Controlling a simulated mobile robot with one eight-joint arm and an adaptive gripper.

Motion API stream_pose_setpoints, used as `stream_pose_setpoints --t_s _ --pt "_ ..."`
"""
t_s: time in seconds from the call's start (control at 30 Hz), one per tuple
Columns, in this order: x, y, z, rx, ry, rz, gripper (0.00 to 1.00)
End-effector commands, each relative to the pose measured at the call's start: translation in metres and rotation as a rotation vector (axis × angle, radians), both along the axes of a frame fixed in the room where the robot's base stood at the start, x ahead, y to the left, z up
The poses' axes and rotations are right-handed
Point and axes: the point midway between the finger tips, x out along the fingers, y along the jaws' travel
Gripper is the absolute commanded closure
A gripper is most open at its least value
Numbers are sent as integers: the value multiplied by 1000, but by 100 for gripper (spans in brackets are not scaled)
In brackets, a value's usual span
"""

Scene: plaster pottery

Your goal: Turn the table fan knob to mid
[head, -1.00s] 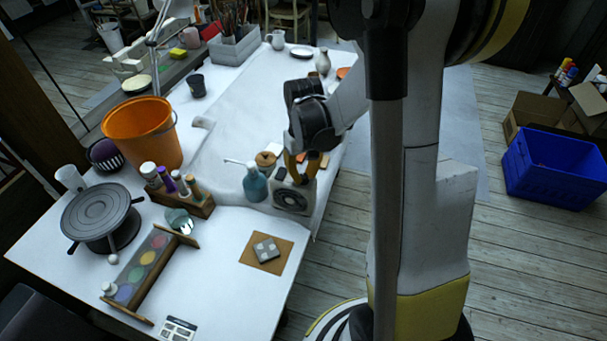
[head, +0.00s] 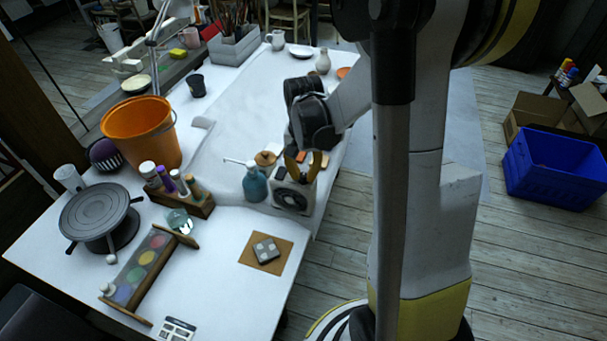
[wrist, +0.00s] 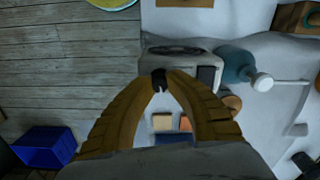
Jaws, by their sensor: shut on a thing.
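The table fan (head: 292,196), a small pale box with a round dark grille on its front, stands near the right edge of the white table. It also shows in the wrist view (wrist: 190,60). Its small dark knob (wrist: 159,79) sits at the edge of the fan's top in the wrist view. My gripper (head: 301,178) reaches down over the fan top. In the wrist view the tips of my yellow-brown gripper (wrist: 160,84) meet on the knob. The knob's pointer and setting marks are too small to read.
A wooden rack with bottles (head: 180,194) is further left. Small coloured blocks (wrist: 172,122) lie behind the fan. A blue crate (head: 556,170) is on the floor.

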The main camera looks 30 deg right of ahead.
Motion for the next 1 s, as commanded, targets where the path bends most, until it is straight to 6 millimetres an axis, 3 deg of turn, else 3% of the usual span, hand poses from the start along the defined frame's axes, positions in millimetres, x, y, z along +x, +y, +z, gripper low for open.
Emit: stream_pose_setpoints --t_s 0.4,0.97,1.0 --pt "0 0 0 0 0 -208 100" --pt "0 0 0 0 0 -244 100" --pt "0 0 0 0 0 -244 80"
